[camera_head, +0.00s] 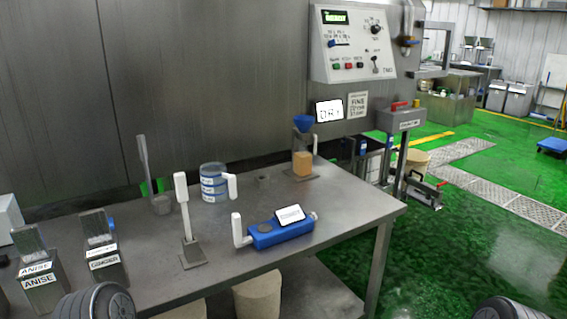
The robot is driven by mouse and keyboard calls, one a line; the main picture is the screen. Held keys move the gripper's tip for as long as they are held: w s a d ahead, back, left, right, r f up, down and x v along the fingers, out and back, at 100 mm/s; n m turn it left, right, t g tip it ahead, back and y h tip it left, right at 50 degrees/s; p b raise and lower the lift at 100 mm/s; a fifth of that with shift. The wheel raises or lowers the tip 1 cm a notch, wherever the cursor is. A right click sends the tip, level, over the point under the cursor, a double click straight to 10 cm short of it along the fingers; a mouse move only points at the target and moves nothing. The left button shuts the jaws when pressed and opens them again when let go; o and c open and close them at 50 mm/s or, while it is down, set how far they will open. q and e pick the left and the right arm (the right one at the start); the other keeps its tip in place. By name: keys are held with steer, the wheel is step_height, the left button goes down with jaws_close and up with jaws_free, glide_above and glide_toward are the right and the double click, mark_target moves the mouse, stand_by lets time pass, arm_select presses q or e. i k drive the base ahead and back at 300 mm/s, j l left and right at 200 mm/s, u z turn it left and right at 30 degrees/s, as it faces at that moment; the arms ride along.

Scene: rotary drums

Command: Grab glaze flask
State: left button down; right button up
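No label reading "glaze" is legible, so I cannot tell for sure which vessel is the glaze flask. A clear cylindrical vessel (211,185) with blue bands, pale labels and a white handle on its right stands upright near the middle of the metal table (165,262). Only dark ribbed rounded parts of my arms show at the bottom left and bottom right edges. Neither gripper's fingers are in view.
A blue device (280,234) with white handle lies near the table's front edge. A white-handled upright tool (184,215) stands left of it. Tins labelled anise (40,285) and ginger (105,263) stand at left. A control panel (352,45) hangs on the machine behind.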

mark_target(302, 158)
steer(key=i+l, duration=0.15)
steer(key=l, duration=0.25)
steer(key=i+l, duration=0.15)
steer(key=l, duration=0.25)
steer(key=i+l, duration=0.15)
steer(key=l, duration=0.25)
steer(key=i+l+z, duration=0.1)
steer(key=l, duration=0.3)
steer(key=i+l, duration=0.25)
steer(key=l, duration=0.15)
steer(key=i+l, duration=0.15)
steer(key=l, duration=0.25)
steer(key=i+l, duration=0.15)
steer(key=l, duration=0.25)
steer(key=i+l+z, duration=0.1)
steer(key=l, duration=0.25)
steer(key=i, duration=0.1)
